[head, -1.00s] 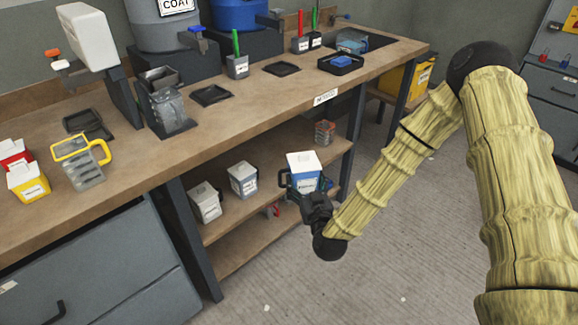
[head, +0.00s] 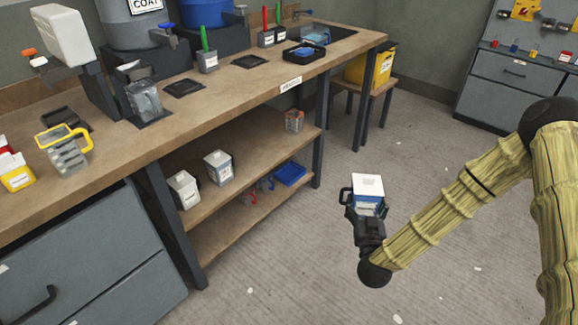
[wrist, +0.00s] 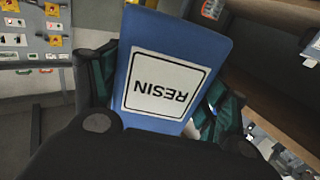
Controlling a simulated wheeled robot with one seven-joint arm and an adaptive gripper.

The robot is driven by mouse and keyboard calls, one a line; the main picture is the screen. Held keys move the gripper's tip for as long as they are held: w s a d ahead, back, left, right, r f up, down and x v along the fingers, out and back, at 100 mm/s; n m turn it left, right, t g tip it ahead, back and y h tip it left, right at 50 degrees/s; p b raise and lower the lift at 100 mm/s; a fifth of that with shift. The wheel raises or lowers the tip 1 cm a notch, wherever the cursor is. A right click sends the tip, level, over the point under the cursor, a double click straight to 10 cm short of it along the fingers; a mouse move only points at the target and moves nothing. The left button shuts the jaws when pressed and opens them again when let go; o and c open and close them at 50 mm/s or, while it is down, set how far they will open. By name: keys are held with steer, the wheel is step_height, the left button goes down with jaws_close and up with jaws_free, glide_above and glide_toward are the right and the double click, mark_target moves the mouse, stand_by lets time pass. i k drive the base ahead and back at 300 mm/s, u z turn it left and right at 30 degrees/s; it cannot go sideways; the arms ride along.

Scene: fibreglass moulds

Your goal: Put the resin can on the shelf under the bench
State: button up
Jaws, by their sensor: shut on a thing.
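The resin can (head: 369,187) is blue and white, and its label reads RESIN in the wrist view (wrist: 165,84). My gripper (head: 366,213) is shut on it and holds it in the air above the floor, to the right of the bench (head: 215,102). In the wrist view the fingers lie on either side of the can. The shelf under the bench (head: 254,144) has two white-and-grey cans (head: 184,190) (head: 219,168) at its left and a small clear container with orange (head: 294,121) at its right end. Its middle looks bare.
A lower shelf (head: 219,230) holds a blue tray (head: 290,173) and red clamps (head: 248,197). A dark bench leg (head: 319,140) stands at the shelf's right end. A yellow box (head: 371,69) sits on a stool behind. The floor around my gripper is clear.

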mark_target(272, 149)
steer(key=u, duration=0.65)
steer(key=k, duration=0.1)
steer(key=z, duration=1.4)
steer(key=i, duration=1.1)
steer(key=u, duration=1.15)
steer(key=i, duration=0.65)
steer(key=u, duration=0.7)
